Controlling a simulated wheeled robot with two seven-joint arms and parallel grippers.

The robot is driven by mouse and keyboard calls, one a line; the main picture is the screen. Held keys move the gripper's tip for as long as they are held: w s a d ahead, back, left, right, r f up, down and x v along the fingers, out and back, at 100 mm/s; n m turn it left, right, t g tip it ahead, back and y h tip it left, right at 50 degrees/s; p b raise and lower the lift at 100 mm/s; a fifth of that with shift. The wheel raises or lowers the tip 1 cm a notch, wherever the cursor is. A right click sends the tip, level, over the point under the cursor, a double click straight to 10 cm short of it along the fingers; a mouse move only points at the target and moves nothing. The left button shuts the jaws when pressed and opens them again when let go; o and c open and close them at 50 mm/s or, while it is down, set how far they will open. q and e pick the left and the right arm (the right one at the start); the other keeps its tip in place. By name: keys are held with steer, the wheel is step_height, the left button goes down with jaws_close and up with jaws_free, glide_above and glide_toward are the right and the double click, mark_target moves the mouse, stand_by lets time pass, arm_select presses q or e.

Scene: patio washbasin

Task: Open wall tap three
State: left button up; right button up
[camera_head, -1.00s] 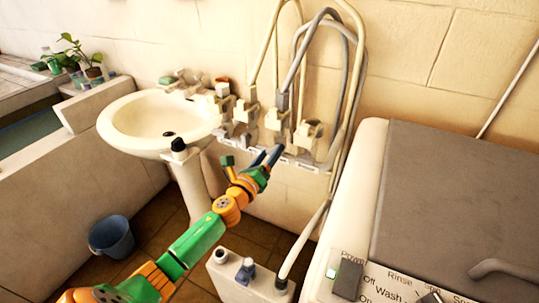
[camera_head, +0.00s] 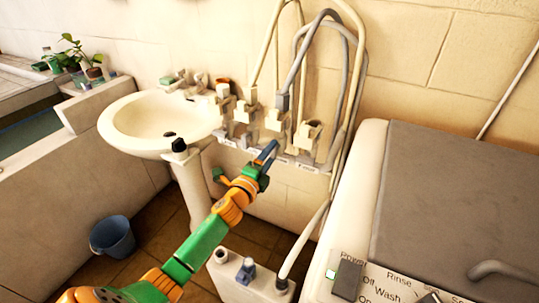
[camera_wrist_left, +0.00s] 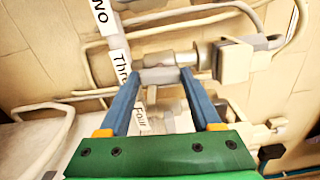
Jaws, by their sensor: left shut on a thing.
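A row of wall taps with pale bodies stands above a label strip (camera_head: 285,158) on the wall right of the basin. Tap three (camera_head: 273,121) is the third from the left, and my left gripper (camera_head: 270,147) is at its lower front. In the left wrist view the strip reads "Three" (camera_wrist_left: 122,68) beside the left finger. There the blue fingers of my left gripper (camera_wrist_left: 161,75) are shut on the small grey handle of tap three (camera_wrist_left: 160,77), one on each side. My right gripper is not in view.
Tap four (camera_head: 306,134) stands close on the right, with grey and cream hoses (camera_head: 345,95) looping above. The white basin (camera_head: 150,120) is to the left. A washing machine (camera_head: 375,220) fills the right side. A blue bucket (camera_head: 112,236) stands on the floor.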

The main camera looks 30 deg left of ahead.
arm_select(q)
steer(key=shift+n, duration=0.6)
steer(key=o, duration=1.4)
steer(key=shift+s, duration=0.1)
steer(key=s, duration=0.7)
steer(key=shift+d, duration=0.2)
